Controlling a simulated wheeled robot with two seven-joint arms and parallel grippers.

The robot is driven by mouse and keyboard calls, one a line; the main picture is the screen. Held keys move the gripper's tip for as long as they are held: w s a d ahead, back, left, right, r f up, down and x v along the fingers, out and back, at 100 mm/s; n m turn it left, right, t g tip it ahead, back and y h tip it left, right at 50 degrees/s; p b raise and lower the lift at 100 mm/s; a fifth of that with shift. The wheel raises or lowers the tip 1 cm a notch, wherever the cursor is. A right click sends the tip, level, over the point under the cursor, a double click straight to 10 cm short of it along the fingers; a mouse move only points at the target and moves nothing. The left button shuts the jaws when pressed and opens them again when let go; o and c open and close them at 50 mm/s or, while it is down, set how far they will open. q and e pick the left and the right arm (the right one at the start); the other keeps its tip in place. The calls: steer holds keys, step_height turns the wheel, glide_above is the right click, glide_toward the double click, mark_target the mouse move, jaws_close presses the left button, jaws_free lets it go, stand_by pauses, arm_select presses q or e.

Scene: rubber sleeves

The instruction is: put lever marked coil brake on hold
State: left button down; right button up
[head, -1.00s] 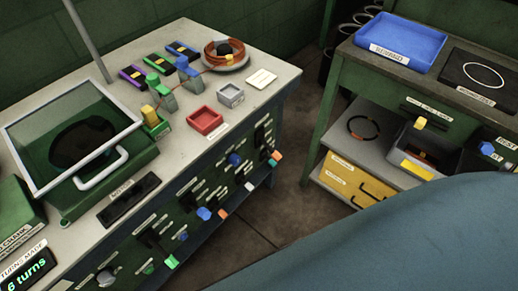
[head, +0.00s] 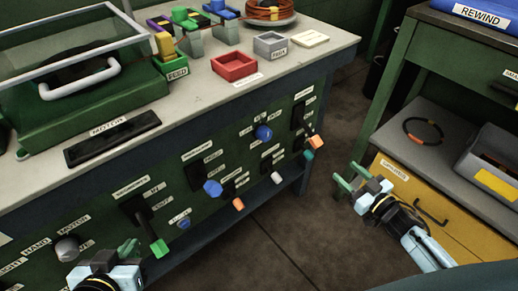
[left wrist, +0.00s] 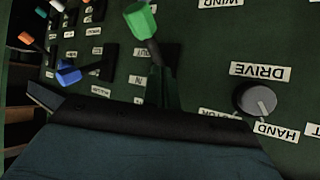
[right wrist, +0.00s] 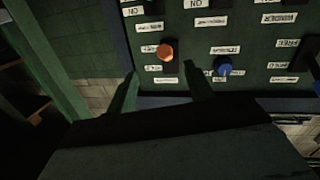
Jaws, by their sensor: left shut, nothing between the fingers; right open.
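The green panel (head: 100,216) on the bench front carries several levers and knobs. I cannot read a coil brake label, so I cannot tell which lever is that one. A green-tipped lever (head: 158,245), a blue-tipped lever (head: 212,187) and an orange-tipped lever (head: 315,141) show in the head view. My left gripper (head: 128,248) is shut and empty, just left of the green-tipped lever, which also shows in the left wrist view (left wrist: 140,20). My right gripper (head: 348,178) is open and empty, right of the panel. In the right wrist view, an orange tip (right wrist: 165,51) and a blue one (right wrist: 222,67) appear beyond its fingers.
A drive knob (left wrist: 256,99) sits beside my left gripper. A yellow drawer unit (head: 405,185) is at right. Open floor lies between.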

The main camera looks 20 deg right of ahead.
mark_target(317, 144)
steer(key=shift+n+y, duration=0.4)
steer(key=shift+y, duration=0.1)
steer(key=b+x, duration=0.1)
steer(key=x, duration=0.3)
steer(key=r+b+x, duration=0.1)
steer(key=b+x, duration=0.1)
steer(key=x, duration=0.2)
steer(key=b+x, duration=0.2)
steer(key=x, duration=0.2)
steer(key=shift+w+r, duration=0.2)
steer(key=shift+r, duration=0.05)
arm_select(q)
steer(key=d+r+t+h, duration=0.3)
steer(key=r+t, duration=0.9)
steer(key=r, duration=0.6)
steer(key=shift+w+d+h, duration=0.15)
steer(key=shift+w+h, duration=0.2)
steer(key=shift+h, duration=0.25)
arm_select(e)
steer(key=shift+x, duration=0.75)
steer(key=shift+r, duration=0.1)
jaws_close()
